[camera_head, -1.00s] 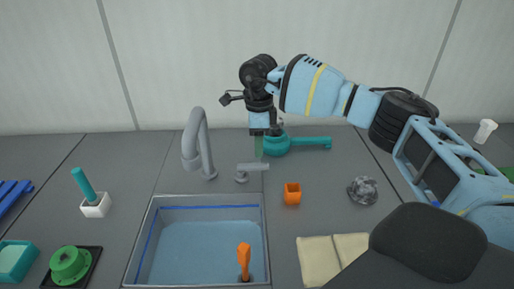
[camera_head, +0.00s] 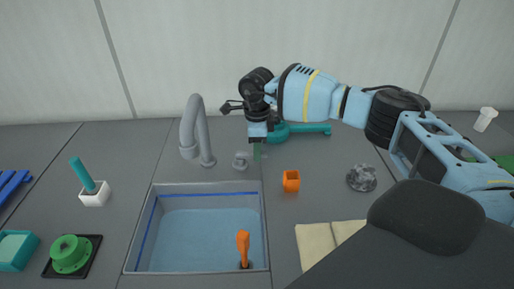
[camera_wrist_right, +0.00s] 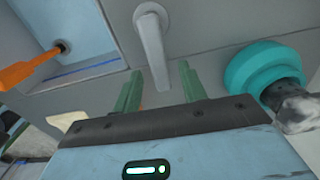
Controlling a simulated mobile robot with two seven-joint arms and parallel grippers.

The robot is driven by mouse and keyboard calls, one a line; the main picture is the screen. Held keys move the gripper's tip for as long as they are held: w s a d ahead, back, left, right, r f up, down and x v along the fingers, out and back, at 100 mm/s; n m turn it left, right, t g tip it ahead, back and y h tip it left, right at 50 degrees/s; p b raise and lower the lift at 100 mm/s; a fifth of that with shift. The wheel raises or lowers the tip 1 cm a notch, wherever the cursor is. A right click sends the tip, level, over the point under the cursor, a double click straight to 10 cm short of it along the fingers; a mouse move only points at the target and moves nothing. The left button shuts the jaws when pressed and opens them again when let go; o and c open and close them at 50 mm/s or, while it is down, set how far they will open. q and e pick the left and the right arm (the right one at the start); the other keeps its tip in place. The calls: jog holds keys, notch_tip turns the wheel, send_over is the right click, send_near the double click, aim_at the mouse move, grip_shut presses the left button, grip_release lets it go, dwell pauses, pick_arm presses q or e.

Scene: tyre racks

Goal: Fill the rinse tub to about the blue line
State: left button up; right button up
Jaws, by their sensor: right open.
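The grey rinse tub (camera_head: 265,205) has a blue line (camera_head: 200,194) around its inner walls. A light blue surface that looks like water lies below that line. An orange-handled piece with a dark base (camera_head: 243,247) stands in its front right corner. The grey tap spout (camera_head: 196,130) arches behind the tub, with no stream visible. The tap lever (camera_head: 241,160) looks short and end-on; in the wrist view the lever (camera_wrist_right: 151,45) lies just beyond my fingers. My right gripper (camera_head: 257,153) is open and empty by the lever. My left gripper is out of view.
A teal round tool (camera_head: 305,129) lies close behind my right gripper. An orange cup (camera_head: 291,181), a grey crumpled lump (camera_head: 362,178) and a beige cloth (camera_head: 318,243) are right of the tub. A white holder (camera_head: 95,194) and green disc (camera_head: 70,253) are left.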

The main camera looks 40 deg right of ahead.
jog(key=shift+f, duration=0.35)
grip_shut()
